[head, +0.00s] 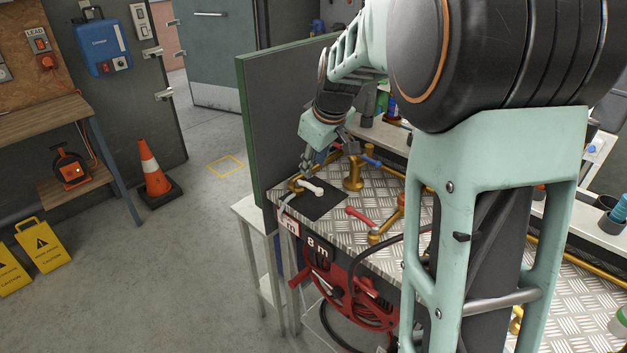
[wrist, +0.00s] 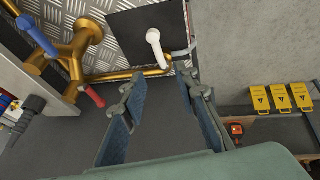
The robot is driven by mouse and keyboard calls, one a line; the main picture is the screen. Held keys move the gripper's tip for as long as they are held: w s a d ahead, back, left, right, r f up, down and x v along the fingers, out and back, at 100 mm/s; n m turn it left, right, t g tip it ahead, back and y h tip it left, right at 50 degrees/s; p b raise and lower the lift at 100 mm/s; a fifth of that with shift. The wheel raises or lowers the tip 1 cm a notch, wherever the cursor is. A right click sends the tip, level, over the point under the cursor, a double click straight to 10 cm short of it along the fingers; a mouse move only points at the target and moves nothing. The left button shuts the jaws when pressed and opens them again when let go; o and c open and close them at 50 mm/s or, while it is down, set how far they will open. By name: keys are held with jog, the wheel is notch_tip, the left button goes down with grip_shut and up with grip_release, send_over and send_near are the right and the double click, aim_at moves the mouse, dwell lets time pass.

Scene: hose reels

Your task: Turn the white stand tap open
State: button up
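The white tap handle (head: 312,187) sits on the brass pipework at the left end of the metal-topped bench, over a black square plate (head: 325,205). In the wrist view the white handle (wrist: 157,48) lies just beyond the fingertips, roughly centred between them. My gripper (head: 311,168) is above and beside the tap, pointing down at it. In the wrist view my gripper (wrist: 157,82) has its two blue-padded fingers apart with nothing between them. I see no contact with the handle. The far side of the tap is partly hidden by my gripper in the head view.
A red tap handle (head: 360,216) and a blue one (head: 370,160) stand close by on brass pipes. A dark green-edged panel (head: 285,105) rises behind the tap. A red hose reel (head: 345,290) hangs below the bench front. Open floor lies left.

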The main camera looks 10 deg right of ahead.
aim_at(308, 183)
jog(key=x, duration=0.9)
jog(key=shift+d, duration=0.1)
jog(key=shift+c, duration=0.3)
grip_shut()
